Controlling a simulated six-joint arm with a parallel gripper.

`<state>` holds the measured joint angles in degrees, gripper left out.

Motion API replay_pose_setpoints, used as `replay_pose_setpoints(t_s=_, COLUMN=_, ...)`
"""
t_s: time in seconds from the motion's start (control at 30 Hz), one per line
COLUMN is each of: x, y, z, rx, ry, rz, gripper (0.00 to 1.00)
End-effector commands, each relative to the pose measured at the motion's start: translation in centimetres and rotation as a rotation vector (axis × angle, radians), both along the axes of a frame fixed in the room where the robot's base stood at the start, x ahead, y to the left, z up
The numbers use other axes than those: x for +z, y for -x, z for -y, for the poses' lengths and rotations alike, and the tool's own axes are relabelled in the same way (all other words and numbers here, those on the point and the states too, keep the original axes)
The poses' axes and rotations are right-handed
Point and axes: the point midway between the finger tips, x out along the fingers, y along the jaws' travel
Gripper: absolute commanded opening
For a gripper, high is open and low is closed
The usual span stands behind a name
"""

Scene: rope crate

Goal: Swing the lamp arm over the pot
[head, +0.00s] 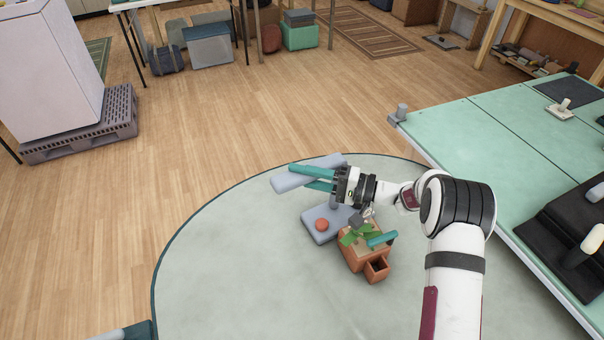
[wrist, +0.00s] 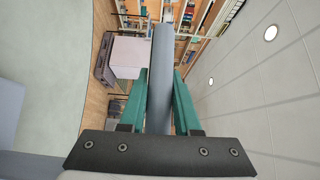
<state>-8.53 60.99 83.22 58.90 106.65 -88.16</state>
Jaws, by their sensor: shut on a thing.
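The lamp has a flat grey-blue base (head: 314,234) with a round red button on the round table. Its grey-blue lamp arm (head: 287,183) is a raised bar above and behind the base, reaching to the left. The orange-brown pot (head: 352,262) with green leaves stands right of the base and nearer the camera; the bar is not above it. My gripper (head: 301,176) is shut on the lamp arm, its teal fingers on either side. In the wrist view the lamp arm (wrist: 161,60) runs between the fingers. My wrist hides part of the lamp's joint.
The pale round table (head: 230,250) is clear left of the lamp. A teal bar (head: 382,240) lies across the pot's right side, and a small open orange box (head: 377,270) sits at its front. A green-topped table (head: 480,140) stands to the right.

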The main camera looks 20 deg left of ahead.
Motion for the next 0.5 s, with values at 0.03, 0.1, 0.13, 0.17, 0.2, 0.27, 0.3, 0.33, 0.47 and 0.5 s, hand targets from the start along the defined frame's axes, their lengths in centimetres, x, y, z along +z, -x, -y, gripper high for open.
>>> replay_pose_setpoints(t_s=0.03, x=0.0, y=-0.02, z=0.04, rx=-0.001, ry=0.0, rz=0.0, gripper=0.0)
replay_pose_setpoints(t_s=0.1, x=0.0, y=-0.02, z=0.04, rx=-0.001, ry=0.0, rz=0.0, gripper=0.0)
replay_pose_setpoints(t_s=0.13, x=0.0, y=-0.02, z=0.04, rx=-0.001, ry=0.0, rz=0.0, gripper=0.0)
replay_pose_setpoints(t_s=0.17, x=0.0, y=-0.02, z=0.04, rx=-0.001, ry=0.0, rz=0.0, gripper=0.0)
replay_pose_setpoints(t_s=0.2, x=0.0, y=-0.02, z=0.04, rx=-0.001, ry=0.0, rz=0.0, gripper=0.0)
replay_pose_setpoints(t_s=0.27, x=0.0, y=-0.02, z=0.04, rx=-0.001, ry=0.0, rz=0.0, gripper=0.0)
replay_pose_setpoints(t_s=0.3, x=0.0, y=-0.02, z=0.04, rx=-0.001, ry=0.0, rz=0.0, gripper=0.0)
replay_pose_setpoints(t_s=0.33, x=0.0, y=-0.02, z=0.05, rx=0.0, ry=0.0, rz=0.0, gripper=0.0)
replay_pose_setpoints(t_s=0.47, x=-0.03, y=0.07, z=0.18, rx=0.017, ry=0.001, rz=0.0, gripper=0.0)
replay_pose_setpoints(t_s=0.5, x=-0.03, y=0.13, z=0.26, rx=0.028, ry=0.0, rz=0.0, gripper=0.0)
